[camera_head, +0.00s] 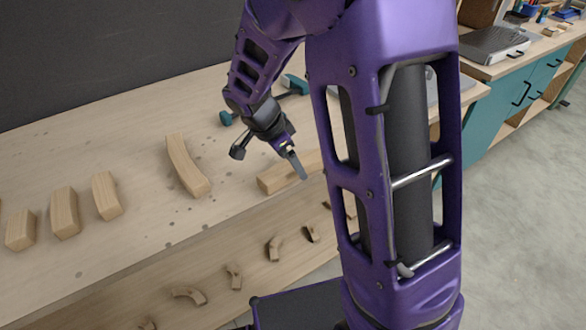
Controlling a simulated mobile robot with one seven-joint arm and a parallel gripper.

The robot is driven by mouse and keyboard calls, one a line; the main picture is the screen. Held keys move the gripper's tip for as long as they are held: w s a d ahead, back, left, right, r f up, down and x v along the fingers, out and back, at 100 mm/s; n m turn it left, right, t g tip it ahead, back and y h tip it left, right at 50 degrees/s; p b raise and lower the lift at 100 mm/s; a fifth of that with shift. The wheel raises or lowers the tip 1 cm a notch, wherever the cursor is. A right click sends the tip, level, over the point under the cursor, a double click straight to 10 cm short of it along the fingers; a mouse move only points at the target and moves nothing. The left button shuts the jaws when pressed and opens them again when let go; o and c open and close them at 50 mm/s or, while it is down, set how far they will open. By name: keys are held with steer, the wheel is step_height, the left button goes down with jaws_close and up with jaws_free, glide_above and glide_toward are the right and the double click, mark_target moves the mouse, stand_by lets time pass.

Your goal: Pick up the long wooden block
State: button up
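A long straight wooden block (276,179) lies on the workbench (140,215) near its front edge. Its right end is hidden behind my purple arm. My gripper (271,165) is above and just left of the block in the picture, pointing down, with its two fingers spread apart and nothing between them. One finger overlaps the block in the picture; I cannot tell whether it touches. A long, slightly curved block (186,166) lies to the left, apart from the gripper.
Shorter blocks (106,195) stand in a row at the left. A teal-handled clamp (292,87) lies behind the gripper. Small curved pieces (233,277) are on the level below the bench's front edge. Teal cabinets (520,90) stand at the right.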

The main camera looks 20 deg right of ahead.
steer(key=shift+x, duration=0.9)
steer(key=shift+c, duration=0.4)
jaws_close()
